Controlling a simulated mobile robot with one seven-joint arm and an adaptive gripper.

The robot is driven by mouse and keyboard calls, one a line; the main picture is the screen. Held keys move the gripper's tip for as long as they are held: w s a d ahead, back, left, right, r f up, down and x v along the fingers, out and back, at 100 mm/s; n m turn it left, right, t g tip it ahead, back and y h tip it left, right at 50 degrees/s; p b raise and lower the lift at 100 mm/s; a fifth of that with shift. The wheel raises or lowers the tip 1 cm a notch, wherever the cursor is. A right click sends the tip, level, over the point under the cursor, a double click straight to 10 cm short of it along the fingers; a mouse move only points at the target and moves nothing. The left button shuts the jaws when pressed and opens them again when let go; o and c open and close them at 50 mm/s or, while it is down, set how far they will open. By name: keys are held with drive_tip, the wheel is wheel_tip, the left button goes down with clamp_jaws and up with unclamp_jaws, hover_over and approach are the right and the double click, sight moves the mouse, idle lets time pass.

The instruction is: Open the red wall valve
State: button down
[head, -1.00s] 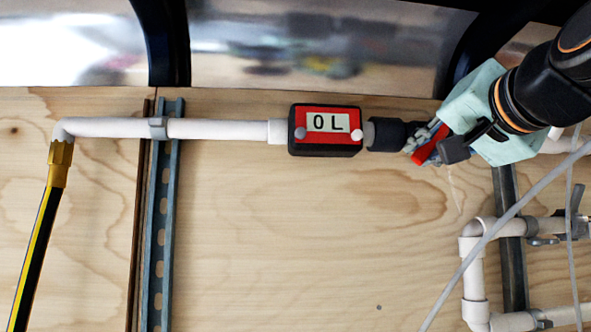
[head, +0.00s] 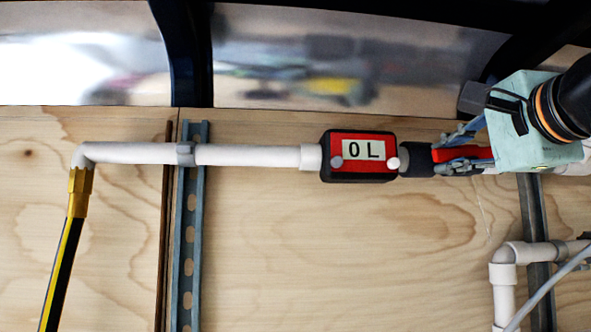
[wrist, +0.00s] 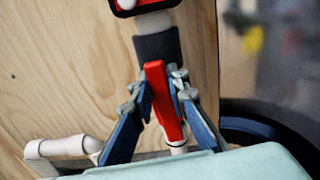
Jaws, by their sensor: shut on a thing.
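The red valve handle (head: 470,153) sits on the white wall pipe, just right of a dark fitting (head: 417,160). The handle lies nearly in line with the pipe. My gripper (head: 455,150) has its two fingers on either side of the handle and is shut on it. In the wrist view the red handle (wrist: 163,98) stands between the blue-grey fingers (wrist: 160,88), its end toward the dark fitting. The valve body is hidden.
A red flow meter (head: 359,156) reading "0 L" is left of the valve. A yellow-and-black hose (head: 62,265) hangs at the far left. More white pipes (head: 503,285) run at the lower right.

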drive_tip(key=shift+r+m, duration=0.2)
drive_tip(key=shift+m, duration=0.3)
drive_tip(key=c, duration=1.8)
unclamp_jaws()
drive_tip(key=shift+c, duration=0.2)
drive_tip(key=s, duration=1.2)
drive_tip(key=shift+d, duration=0.2)
